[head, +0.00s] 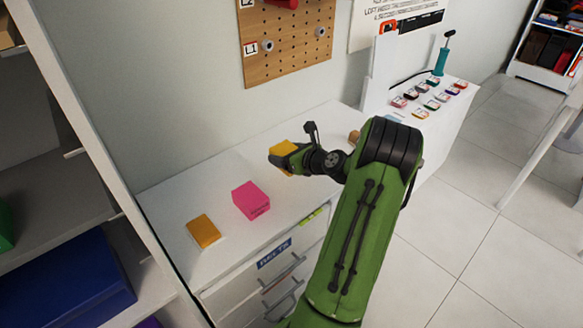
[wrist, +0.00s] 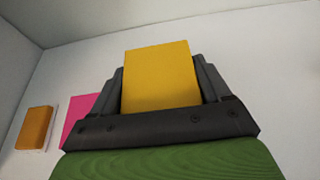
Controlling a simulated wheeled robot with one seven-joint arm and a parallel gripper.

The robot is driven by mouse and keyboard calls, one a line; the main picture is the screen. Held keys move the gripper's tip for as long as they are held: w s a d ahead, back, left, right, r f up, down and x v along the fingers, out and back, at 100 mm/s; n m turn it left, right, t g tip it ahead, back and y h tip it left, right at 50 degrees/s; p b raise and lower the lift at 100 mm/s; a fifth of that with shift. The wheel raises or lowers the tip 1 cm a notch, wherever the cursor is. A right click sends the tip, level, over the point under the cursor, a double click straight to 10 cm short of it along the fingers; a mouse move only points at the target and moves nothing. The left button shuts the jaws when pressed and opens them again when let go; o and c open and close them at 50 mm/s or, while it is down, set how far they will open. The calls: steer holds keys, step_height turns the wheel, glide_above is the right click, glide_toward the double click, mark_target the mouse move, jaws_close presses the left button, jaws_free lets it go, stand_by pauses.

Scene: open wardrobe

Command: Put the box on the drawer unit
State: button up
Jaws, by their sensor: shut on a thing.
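A yellow box (head: 284,148) is held in my gripper (head: 290,157), over the white top of the drawer unit (head: 172,190) in the head view. The wrist view shows the yellow box (wrist: 158,78) between the two dark fingers of my gripper (wrist: 160,90), which is shut on it. I cannot tell whether the box touches the top. The unit has drawers with handles on its front and a blue label.
A pink box (head: 251,200) and an orange box (head: 203,231) stand on the unit's top, left of my gripper. A pegboard (head: 285,50) hangs on the wall behind. A shelf unit (head: 85,130) stands at the left. Several small items lie further right. Bare top lies around the held box.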

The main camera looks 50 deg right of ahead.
mark_target(287, 183)
step_height(287, 183, down, 8)
steer(key=b, duration=0.2)
steer(key=shift+b, duration=0.4)
steer(key=shift+r, duration=0.15)
